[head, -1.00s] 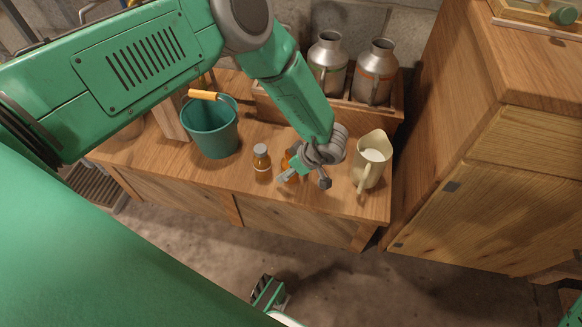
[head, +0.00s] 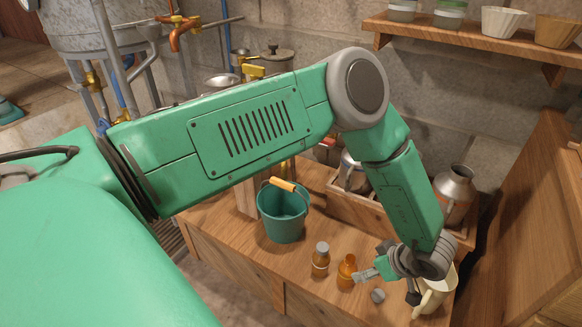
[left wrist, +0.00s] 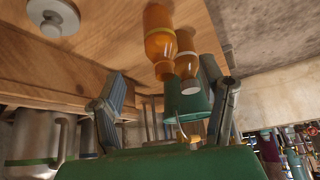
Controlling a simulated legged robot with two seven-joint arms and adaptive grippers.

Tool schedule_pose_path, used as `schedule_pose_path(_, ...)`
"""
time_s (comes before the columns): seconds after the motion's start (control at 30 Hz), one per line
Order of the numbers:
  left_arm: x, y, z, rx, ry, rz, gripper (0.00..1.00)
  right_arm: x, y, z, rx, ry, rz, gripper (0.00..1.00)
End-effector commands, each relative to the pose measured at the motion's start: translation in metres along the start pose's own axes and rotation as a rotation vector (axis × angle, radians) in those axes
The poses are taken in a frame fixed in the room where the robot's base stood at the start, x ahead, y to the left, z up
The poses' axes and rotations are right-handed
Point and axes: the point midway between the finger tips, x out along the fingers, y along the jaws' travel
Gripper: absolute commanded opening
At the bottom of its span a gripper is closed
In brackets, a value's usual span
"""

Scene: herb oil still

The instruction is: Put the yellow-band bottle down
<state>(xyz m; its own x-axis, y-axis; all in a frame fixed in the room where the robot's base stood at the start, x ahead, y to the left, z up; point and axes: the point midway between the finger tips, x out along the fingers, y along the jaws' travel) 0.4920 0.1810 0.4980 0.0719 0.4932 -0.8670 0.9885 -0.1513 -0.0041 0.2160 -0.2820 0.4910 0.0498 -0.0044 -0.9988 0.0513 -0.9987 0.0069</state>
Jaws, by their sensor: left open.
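The yellow-band bottle (head: 346,272) is amber, has no cap on and stands upright on the wooden bench. It also shows in the left wrist view (left wrist: 159,42), with the yellow band around its body. A second amber bottle (head: 320,260) with a grey cap stands to its left. My left gripper (head: 388,286) is just right of the yellow-band bottle, open and empty. In the left wrist view its fingers (left wrist: 168,100) are spread wide, with the bottle beyond them. A loose grey cap (head: 378,296) lies on the bench by the gripper. My right gripper is out of view.
A teal bucket (head: 283,212) with an orange handle stands left of the bottles. A cream jug (head: 434,293) is close on the gripper's right, partly hidden. Metal cans (head: 455,190) stand in a wooden crate behind my arm. Bare bench lies in front of the bottles.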

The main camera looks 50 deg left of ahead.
Motion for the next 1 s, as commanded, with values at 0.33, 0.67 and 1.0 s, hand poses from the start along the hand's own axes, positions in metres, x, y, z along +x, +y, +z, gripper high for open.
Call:
schedule_pose_path(0.33, 0.044, -0.046, -0.028, 0.500, 0.090, 0.296, 0.64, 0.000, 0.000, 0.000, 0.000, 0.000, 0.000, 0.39)
schedule_pose_path(0.67, 0.054, -0.213, -0.038, 1.225, -0.192, 0.431, 0.64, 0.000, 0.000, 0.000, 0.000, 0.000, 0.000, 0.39)
schedule_pose_path(1.0, 0.035, -0.290, -0.046, 1.424, -0.376, 0.414, 0.64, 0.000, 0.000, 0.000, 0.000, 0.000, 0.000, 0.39)
